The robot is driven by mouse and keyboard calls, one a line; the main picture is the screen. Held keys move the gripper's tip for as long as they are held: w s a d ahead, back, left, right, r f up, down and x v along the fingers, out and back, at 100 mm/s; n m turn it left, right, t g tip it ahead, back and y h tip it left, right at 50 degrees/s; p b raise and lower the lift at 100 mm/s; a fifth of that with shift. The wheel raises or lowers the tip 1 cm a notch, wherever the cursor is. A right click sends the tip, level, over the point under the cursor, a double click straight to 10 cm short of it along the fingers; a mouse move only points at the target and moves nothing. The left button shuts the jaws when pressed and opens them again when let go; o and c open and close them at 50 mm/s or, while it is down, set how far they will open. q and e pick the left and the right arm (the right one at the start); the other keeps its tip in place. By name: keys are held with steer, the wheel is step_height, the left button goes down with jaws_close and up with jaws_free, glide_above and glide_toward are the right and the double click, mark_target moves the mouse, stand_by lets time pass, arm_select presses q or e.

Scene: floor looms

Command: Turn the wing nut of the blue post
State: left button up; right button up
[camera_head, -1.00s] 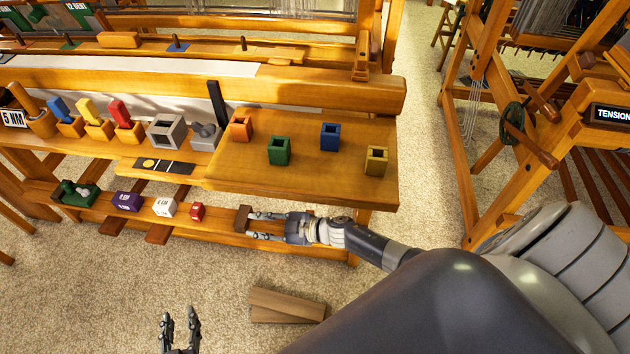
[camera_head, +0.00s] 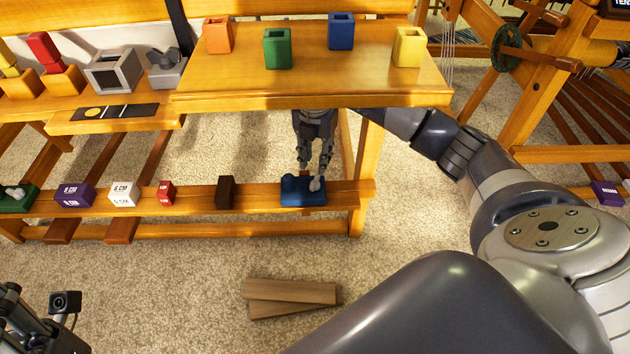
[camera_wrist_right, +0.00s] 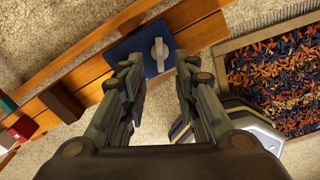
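The blue post (camera_head: 303,191) is a blue block on the lower wooden rail (camera_head: 262,196), near its right end. Its grey wing nut (camera_head: 316,184) sits on top and also shows in the right wrist view (camera_wrist_right: 159,54). My right gripper (camera_head: 313,168) reaches down from behind, under the shelf. In the wrist view its two fingers (camera_wrist_right: 158,68) are spread, with the wing nut between and just beyond the tips. I see no clear contact. Part of my left arm's end (camera_head: 35,318) shows at the lower left; its fingers cannot be made out.
The shelf (camera_head: 330,85) above carries orange, green, blue and yellow hollow blocks. A dark brown block (camera_head: 225,192), a small red block (camera_head: 166,193) and other labelled blocks stand left on the rail. Wooden planks (camera_head: 292,297) lie on the carpet. A loom leg (camera_head: 367,178) stands close right.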

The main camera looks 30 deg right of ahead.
mark_target(315, 180)
step_height(315, 180, down, 7)
steer(key=b, duration=0.3)
steer(key=shift+f, duration=0.3)
steer(key=shift+r, duration=0.1)
jaws_close()
